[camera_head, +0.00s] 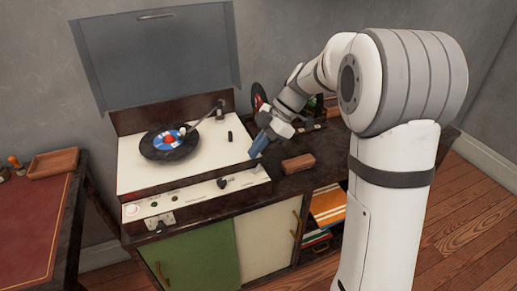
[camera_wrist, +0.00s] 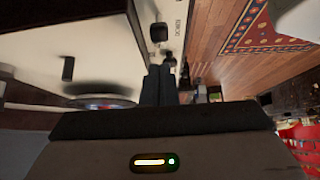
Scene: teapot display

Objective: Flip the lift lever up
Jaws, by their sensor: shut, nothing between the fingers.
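The record player (camera_head: 190,165) has a cream deck and a raised lid. A short black upright piece (camera_head: 229,135) stands on its deck, and it also shows in the wrist view (camera_wrist: 68,68). A dark lever-like control (camera_head: 222,183) sits on the front panel; a dark knob-shaped control (camera_wrist: 158,32) shows beside printed text in the wrist view. I cannot tell which is the lift lever. My gripper (camera_head: 255,152) is shut and empty, near the deck's right edge; its fingers (camera_wrist: 158,72) point toward the front panel in the wrist view. I cannot tell whether they touch anything.
A record with a blue label (camera_head: 170,143) lies on the platter, with the tonearm (camera_head: 207,113) to its right. A brown block (camera_head: 298,163) lies on the cabinet right of the player. The grey lid (camera_head: 155,55) stands open behind. A red-topped desk (camera_head: 30,225) is at left.

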